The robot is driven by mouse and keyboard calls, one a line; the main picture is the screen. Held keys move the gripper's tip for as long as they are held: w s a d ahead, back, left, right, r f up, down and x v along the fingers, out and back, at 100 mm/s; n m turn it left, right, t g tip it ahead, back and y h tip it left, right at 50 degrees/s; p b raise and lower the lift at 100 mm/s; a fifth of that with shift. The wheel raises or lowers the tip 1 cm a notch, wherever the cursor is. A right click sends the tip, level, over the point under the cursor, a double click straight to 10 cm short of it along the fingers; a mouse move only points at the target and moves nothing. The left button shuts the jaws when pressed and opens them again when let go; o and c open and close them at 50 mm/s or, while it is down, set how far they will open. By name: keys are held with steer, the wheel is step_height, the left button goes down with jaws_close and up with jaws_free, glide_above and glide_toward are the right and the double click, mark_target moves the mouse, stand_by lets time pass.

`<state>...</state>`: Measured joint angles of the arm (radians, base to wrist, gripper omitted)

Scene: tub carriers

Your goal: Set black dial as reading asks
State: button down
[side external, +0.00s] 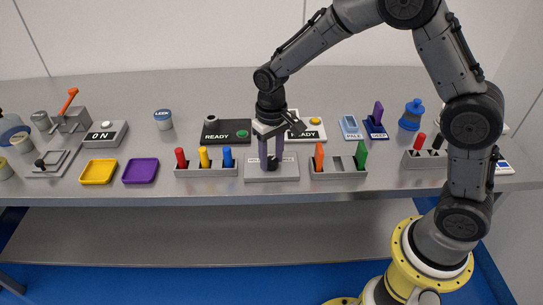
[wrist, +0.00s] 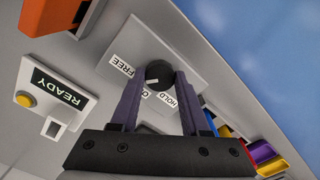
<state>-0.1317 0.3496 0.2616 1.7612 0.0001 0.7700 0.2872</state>
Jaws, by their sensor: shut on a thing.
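The black dial (wrist: 158,72) sits on a grey plate (wrist: 185,57), marked FREE, HOLD and a partly hidden middle label. In the side external view the dial (side external: 272,166) is low between the fingers, with its plate (side external: 285,175) at the table's front. My gripper (side external: 271,160) points down over the plate, its purple fingers shut on the dial from both sides. In the wrist view my gripper (wrist: 160,78) has one finger on each side of the dial. A pale mark shows at the dial's lower edge; its exact setting is hard to tell.
A black READY box (side external: 227,132) with a green button and a white READY box (side external: 308,127) with a yellow button stand behind. Racks with coloured pegs (side external: 205,172) and (side external: 338,174) flank the plate closely. Yellow (side external: 99,171) and purple (side external: 140,171) trays lie left.

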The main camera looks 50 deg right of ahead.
mark_target(272, 160)
steer(key=shift+m, duration=1.1)
steer(key=shift+r, duration=0.1)
steer(key=shift+c, duration=1.9)
jaws_free()
step_height(272, 160, up, 14)
